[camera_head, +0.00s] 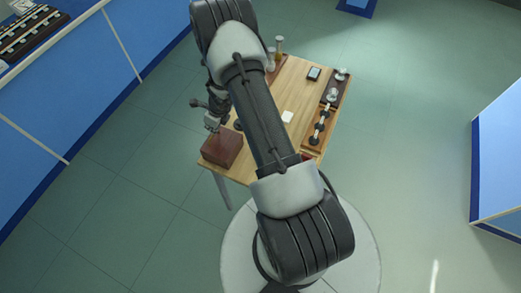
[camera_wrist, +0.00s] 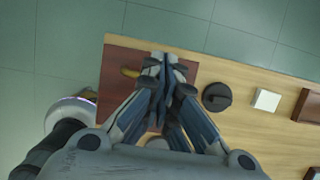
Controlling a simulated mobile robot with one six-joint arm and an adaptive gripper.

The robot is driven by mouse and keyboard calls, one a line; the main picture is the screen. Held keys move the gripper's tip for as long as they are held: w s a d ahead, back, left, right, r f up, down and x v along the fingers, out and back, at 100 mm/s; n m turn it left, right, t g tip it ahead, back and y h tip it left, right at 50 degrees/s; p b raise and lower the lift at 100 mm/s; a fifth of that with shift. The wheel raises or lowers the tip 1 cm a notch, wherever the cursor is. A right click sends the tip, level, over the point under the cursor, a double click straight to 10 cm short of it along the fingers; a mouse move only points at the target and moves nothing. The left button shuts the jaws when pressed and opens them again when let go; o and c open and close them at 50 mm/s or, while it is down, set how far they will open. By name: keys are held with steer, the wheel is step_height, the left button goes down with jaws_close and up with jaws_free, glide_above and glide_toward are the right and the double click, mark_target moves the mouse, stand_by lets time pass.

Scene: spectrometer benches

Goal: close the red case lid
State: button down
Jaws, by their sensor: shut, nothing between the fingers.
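The red case (camera_head: 222,151) is a dark red-brown box at the near left corner of the wooden table. Its lid looks flat on top, but I cannot tell whether it is fully down. In the wrist view the red case (camera_wrist: 118,62) shows as a dark red panel with a small yellow piece (camera_wrist: 130,73) on it. My gripper (camera_head: 212,126) is beside or just above the case's far edge in the head view. In the wrist view my gripper (camera_wrist: 165,62) is shut and empty, over the panel and hiding its middle. Contact with the lid is unclear.
The wooden table (camera_head: 291,75) also bears a round black object (camera_wrist: 217,97), a white block (camera_wrist: 266,100), and a dark wooden tray (camera_head: 332,100) with several metal and black pieces. Bottles (camera_head: 279,46) stand at the far end. Floor surrounds the table.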

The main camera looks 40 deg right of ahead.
mark_target(217, 138)
stand_by(0.5)
steer(key=w+a+r+p, duration=0.2)
steer(key=w+r+p, duration=0.2)
steer(key=r+p, duration=0.4)
steer(key=shift+w+r+p, duration=0.2)
steer(key=shift+r+p, duration=0.15)
steer(key=shift+r, duration=1.8)
